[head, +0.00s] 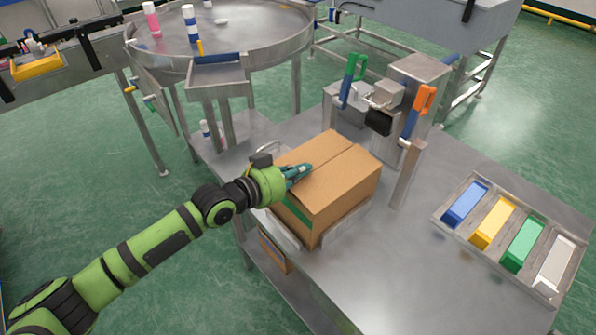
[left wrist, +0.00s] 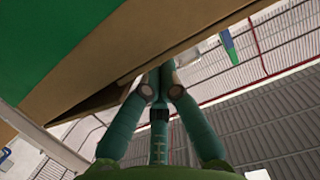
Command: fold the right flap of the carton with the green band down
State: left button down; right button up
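The brown carton (head: 345,199) stands on the steel table, with its green band (head: 292,210) on the side facing left. Its top looks nearly flat, with a seam between the left part and the right flap (head: 345,174). My right gripper is not in view.
A metal fixture with green and orange handles (head: 385,95) stands behind the carton. A tray of coloured blocks (head: 435,216) lies at the right. A round steel table (head: 135,45) stands at the back left. The table front right of the carton is clear.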

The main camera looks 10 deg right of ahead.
pick_arm(q)
jog(key=shift+s+d+f+n+g+h+b, duration=0.1)
jog(key=shift+f+n+g+h+b, duration=0.2)
jog(key=shift+f+n+b, duration=0.25)
jog(key=shift+r, duration=0.1)
